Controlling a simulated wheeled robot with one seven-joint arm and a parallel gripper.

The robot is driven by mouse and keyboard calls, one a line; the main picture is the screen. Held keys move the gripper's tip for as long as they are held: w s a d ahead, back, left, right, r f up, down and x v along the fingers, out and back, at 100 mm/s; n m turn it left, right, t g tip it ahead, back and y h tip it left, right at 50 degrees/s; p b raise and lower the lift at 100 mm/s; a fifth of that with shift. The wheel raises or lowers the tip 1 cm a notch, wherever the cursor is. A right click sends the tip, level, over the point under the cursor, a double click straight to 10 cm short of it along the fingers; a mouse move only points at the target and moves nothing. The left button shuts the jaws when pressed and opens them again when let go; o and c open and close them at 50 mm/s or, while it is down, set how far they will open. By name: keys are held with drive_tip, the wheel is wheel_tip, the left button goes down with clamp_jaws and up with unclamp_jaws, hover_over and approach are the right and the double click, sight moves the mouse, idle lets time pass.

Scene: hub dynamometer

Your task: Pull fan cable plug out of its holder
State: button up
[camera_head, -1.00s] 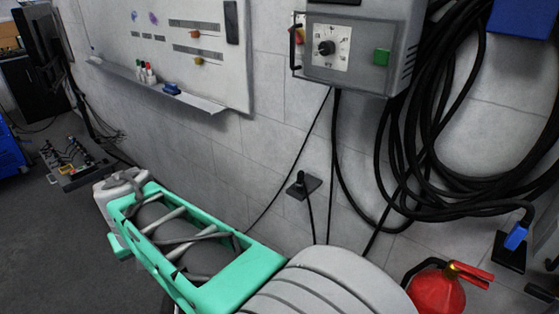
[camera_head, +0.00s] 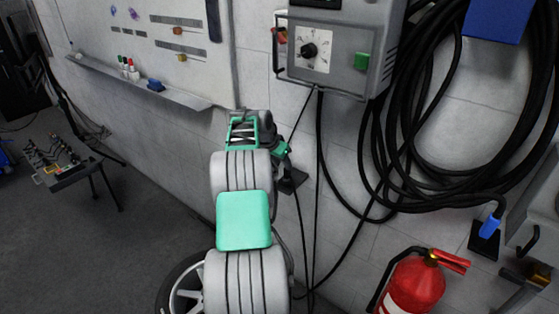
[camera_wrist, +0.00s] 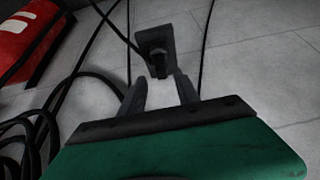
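A black plug sits in a black wall holder (camera_head: 293,182), with a dark cable hanging below it in the head view. My arm partly hides it there. In the wrist view the holder (camera_wrist: 155,38) is straight ahead, with the black plug (camera_wrist: 158,65) pointing toward my gripper (camera_wrist: 160,84). My gripper's two fingers are open, one on each side of the line to the plug. The plug appears just beyond the fingertips, and I cannot tell whether they touch it. In the head view my gripper (camera_head: 284,160) is close beside the holder.
A second holder (camera_head: 484,240) with a blue plug (camera_head: 490,227) is at the right. A wheel (camera_head: 185,290) is at the lower left.

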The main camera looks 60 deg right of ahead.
drive_tip(key=b+x, duration=0.2)
drive_tip(key=x, duration=0.4)
drive_tip(key=shift+d+f, duration=0.15)
drive_tip(key=shift+f, duration=0.15)
clamp_jaws()
idle(0.4)
drive_tip(key=shift+r, duration=0.2)
drive_tip(key=shift+r+p, duration=0.3)
drive_tip(key=shift+r, duration=0.1)
idle(0.4)
drive_tip(key=shift+r+p, duration=1.3)
drive_tip(key=shift+r, duration=0.85)
